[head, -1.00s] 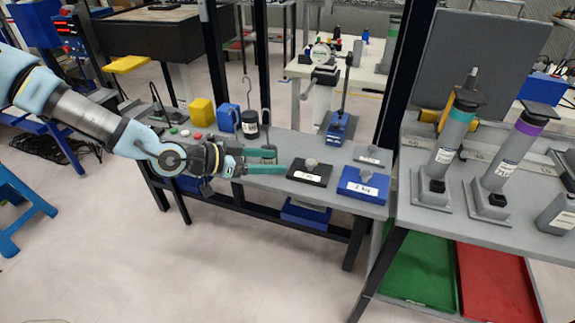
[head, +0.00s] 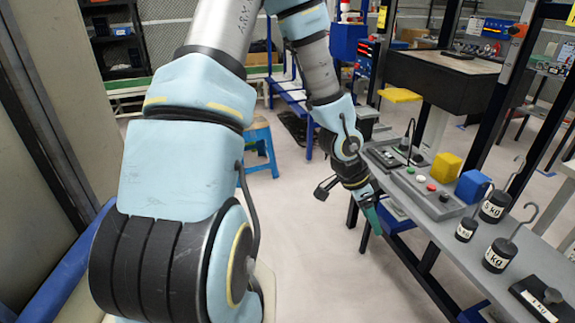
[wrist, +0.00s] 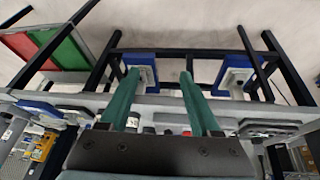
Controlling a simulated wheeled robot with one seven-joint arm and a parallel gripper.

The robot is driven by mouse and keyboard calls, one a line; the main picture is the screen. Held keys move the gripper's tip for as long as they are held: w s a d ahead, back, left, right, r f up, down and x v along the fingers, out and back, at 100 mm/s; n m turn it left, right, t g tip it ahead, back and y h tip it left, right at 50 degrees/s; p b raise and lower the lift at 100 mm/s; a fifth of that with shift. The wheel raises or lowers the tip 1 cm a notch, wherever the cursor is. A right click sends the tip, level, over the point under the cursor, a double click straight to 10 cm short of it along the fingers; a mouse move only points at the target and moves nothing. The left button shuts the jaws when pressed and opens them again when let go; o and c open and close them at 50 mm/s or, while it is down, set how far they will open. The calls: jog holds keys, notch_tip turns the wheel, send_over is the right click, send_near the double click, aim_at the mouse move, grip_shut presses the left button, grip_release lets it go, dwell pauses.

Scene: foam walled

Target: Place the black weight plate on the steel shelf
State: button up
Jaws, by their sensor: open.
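The black weight plate (head: 536,300), a flat black block with a white label and a round knob, lies on the grey steel shelf top (head: 428,222) at the lower right of the head view. My gripper (head: 374,226) hangs beside the shelf's front edge, pointing down, well to the left of the plate. In the wrist view my gripper (wrist: 159,74) has its two green fingers spread wide with nothing held between them. The shelf's grey edge runs behind the fingers. I cannot make out the plate surely in the wrist view.
Hooked black weights (head: 499,255) stand on the shelf left of the plate. A yellow block (head: 446,167), a blue block (head: 472,186) and a button box (head: 425,190) stand farther along. A blue stool (head: 260,145) stands on the floor. Floor before the shelf is clear.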

jog(key=w+a+r+n+t+y, duration=0.15)
jog(key=a+r+n, duration=0.25)
jog(key=a, duration=0.5)
jog(key=w+a+r+n+y, duration=0.3)
jog(key=a, duration=0.5)
jog(key=s+a+r+n, duration=0.4)
jog(key=a+r+n, duration=0.3)
jog(key=a+n, duration=0.1)
jog(key=shift+a+r, duration=0.15)
jog(key=shift+a, duration=0.45)
